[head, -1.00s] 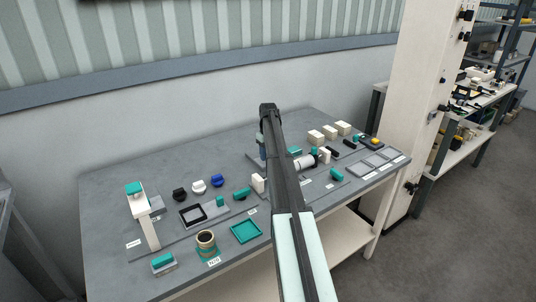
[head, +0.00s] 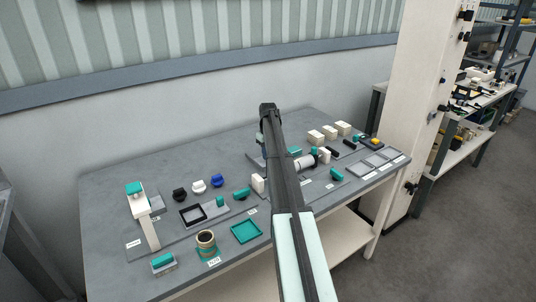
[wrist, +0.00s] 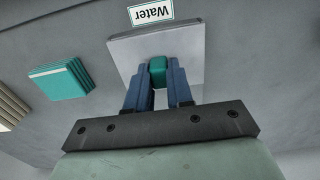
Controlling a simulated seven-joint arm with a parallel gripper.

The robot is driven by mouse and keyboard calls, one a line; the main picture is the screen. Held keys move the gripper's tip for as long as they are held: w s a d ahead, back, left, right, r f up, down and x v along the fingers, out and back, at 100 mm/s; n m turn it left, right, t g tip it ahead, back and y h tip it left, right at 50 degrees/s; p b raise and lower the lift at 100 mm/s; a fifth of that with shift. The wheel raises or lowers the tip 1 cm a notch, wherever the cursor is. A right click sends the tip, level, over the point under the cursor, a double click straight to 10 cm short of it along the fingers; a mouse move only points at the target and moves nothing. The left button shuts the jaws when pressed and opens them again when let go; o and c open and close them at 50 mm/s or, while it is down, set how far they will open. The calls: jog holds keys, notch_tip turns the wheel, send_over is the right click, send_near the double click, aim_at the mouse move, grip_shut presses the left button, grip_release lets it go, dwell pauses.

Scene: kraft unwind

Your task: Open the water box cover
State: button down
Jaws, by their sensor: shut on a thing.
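In the wrist view, a grey flat cover (wrist: 190,45) with a small teal knob (wrist: 158,66) lies beside a label reading "Water" (wrist: 151,12). My gripper (wrist: 158,75) has its two blue fingers closed on either side of the teal knob. The fingers and gripper body hide the near part of the cover. I cannot tell whether the cover is raised from its box. In the head view, my arm hides most of the water box and the knob.
A teal stack (wrist: 60,79) lies left of the cover in the wrist view. On the grey table (head: 110,200) stand a white stand (head: 145,215), a brown-filled cup (head: 206,240), a teal tray (head: 246,231) and several cream blocks (head: 330,132). A corrugated wall is behind.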

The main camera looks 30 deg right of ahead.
aim_at(259, 153)
jog(key=shift+f, duration=0.15)
jog(key=w, duration=0.7)
jog(key=shift+w, duration=0.4)
jog(key=shift+s, duration=0.1)
jog(key=c, duration=1.1)
grip_release()
jog(key=shift+f, duration=0.1)
jog(key=shift+o, duration=0.5)
jog(key=shift+r, duration=0.2)
notch_tip(259, 153, up, 14)
jog(key=shift+f, duration=0.2)
